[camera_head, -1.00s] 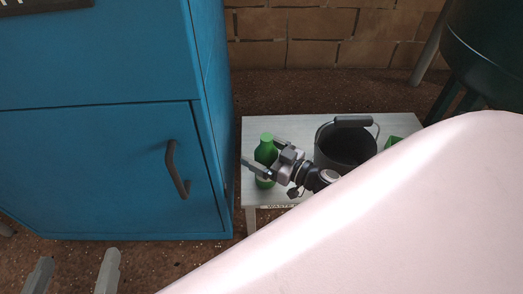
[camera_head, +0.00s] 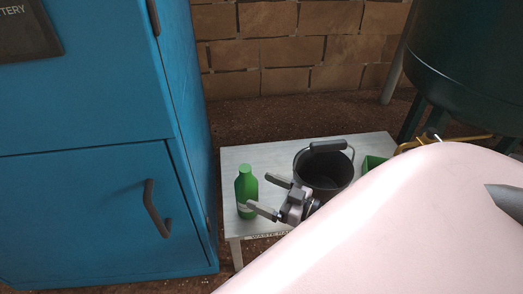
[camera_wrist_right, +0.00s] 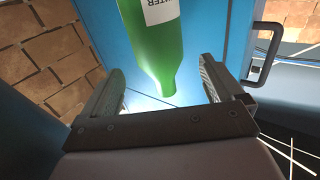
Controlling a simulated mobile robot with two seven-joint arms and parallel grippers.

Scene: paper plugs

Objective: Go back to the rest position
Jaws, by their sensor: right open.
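The green bottle (camera_head: 246,188) stands upright on the small white table (camera_head: 236,158), near its left end. My right gripper (camera_head: 256,193) is open just right of the bottle, its fingers pointing left at it. One fingertip overlaps the bottle's lower part in the head view; I cannot tell if it touches. In the right wrist view the bottle (camera_wrist_right: 158,45) appears upside down, with its labelled body above the two spread fingers (camera_wrist_right: 162,80) and its neck between them in the picture. My left gripper is not in view.
A black bucket (camera_head: 323,172) with a raised handle and a green container (camera_head: 371,165) stand on the table, right of the gripper. A blue cabinet (camera_head: 90,215) stands close on the left. A dark green tank (camera_head: 465,65) is at the back right, a brick wall (camera_head: 290,45) behind.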

